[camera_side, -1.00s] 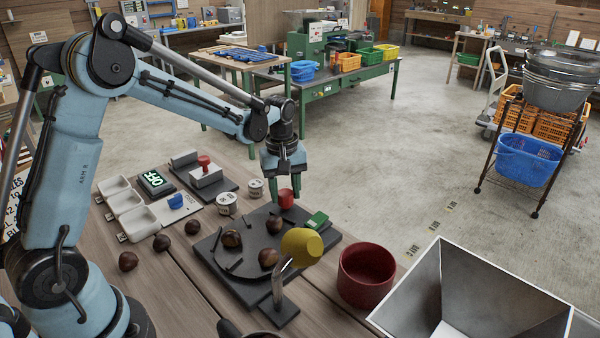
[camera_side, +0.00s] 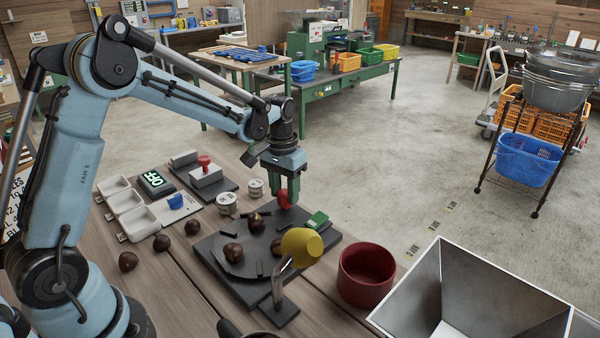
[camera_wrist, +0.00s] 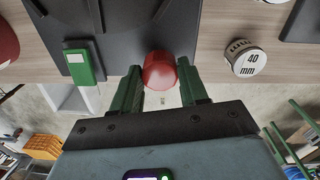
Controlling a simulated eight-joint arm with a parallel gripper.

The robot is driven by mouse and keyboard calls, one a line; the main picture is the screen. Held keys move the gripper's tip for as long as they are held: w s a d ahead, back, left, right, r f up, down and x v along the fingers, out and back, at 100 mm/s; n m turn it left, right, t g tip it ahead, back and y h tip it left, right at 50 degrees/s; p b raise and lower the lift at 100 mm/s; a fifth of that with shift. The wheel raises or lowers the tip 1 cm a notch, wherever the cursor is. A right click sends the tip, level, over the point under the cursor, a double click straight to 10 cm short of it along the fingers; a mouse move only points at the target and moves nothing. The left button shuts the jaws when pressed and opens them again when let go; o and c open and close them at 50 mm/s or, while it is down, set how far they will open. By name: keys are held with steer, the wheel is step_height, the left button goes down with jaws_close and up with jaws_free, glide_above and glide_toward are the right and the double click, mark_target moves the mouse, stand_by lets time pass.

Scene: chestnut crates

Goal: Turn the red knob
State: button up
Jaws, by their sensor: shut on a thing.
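The red knob (camera_side: 284,200) stands at the back edge of a dark plate with a round disc (camera_side: 240,262). My gripper (camera_side: 287,190) points down over the knob and is shut on it, with a green finger on either side. In the wrist view the red knob (camera_wrist: 160,72) sits between the two green fingers of my gripper (camera_wrist: 160,92). Chestnuts lie on the disc, such as one (camera_side: 233,252) at its left.
A yellow cup-shaped part (camera_side: 302,243) on a bent metal post stands at the plate's front. A red bowl (camera_side: 366,290) and a metal hopper (camera_side: 455,290) are at the right. White trays (camera_side: 140,224), a display and several loose chestnuts are at the left.

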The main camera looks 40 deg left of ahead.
mark_target(284, 192)
steer(key=shift+m, duration=0.8)
steer(key=o, duration=1.1)
steer(key=shift+c, duration=0.2)
steer(key=shift+r, duration=0.1)
step_height(284, 192, up, 12)
steer(key=shift+a, duration=0.15)
steer(key=s+d+f+t, duration=0.1)
steer(key=s+d+t, duration=0.2)
steer(key=s, duration=0.4)
steer(key=s+d+f+t, duration=0.1)
steer(key=s+d+t, duration=0.2)
steer(key=s, duration=0.5)
steer(key=shift+s+f+t, duration=0.15)
steer(key=shift+f+t, duration=0.1)
steer(key=shift+t, duration=0.35)
